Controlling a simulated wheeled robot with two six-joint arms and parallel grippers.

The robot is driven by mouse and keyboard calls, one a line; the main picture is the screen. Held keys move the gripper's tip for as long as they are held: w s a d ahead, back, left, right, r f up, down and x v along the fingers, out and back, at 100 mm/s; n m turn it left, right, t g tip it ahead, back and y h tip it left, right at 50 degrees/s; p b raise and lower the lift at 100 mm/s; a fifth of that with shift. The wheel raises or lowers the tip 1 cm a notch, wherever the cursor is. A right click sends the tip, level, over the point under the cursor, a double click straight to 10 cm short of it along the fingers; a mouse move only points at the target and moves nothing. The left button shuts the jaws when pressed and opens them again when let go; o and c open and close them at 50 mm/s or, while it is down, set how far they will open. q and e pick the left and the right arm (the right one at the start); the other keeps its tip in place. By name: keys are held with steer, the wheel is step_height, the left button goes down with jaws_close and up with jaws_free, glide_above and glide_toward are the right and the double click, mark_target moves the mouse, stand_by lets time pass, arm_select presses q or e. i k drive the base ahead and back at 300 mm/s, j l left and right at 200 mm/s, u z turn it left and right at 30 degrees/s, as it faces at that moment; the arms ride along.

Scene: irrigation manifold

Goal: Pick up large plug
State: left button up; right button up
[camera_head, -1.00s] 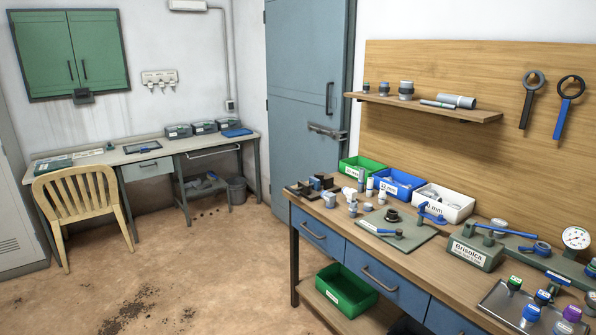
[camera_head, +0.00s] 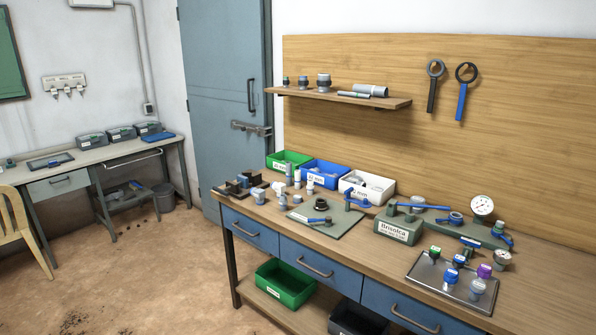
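Which piece is the large plug I cannot tell for sure at this size. Three grey, dark-banded cylindrical pieces stand upright in a row on the wall shelf (camera_head: 350,101); the largest of them (camera_head: 323,82) is on the right. A black round piece (camera_head: 321,204) sits on the grey-green mat (camera_head: 345,226) on the workbench. Several small grey fittings (camera_head: 258,195) stand at the bench's left part. Neither of my grippers is in view.
Green (camera_head: 290,158), blue (camera_head: 325,169) and white (camera_head: 367,186) bins line the bench's back. A metal tray (camera_head: 425,273) with coloured-cap pieces is at right. A green crate (camera_head: 284,283) sits below. Open floor (camera_head: 150,275) lies left of the bench.

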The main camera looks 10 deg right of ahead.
mark_target(478, 288)
steer(key=z, duration=1.65)
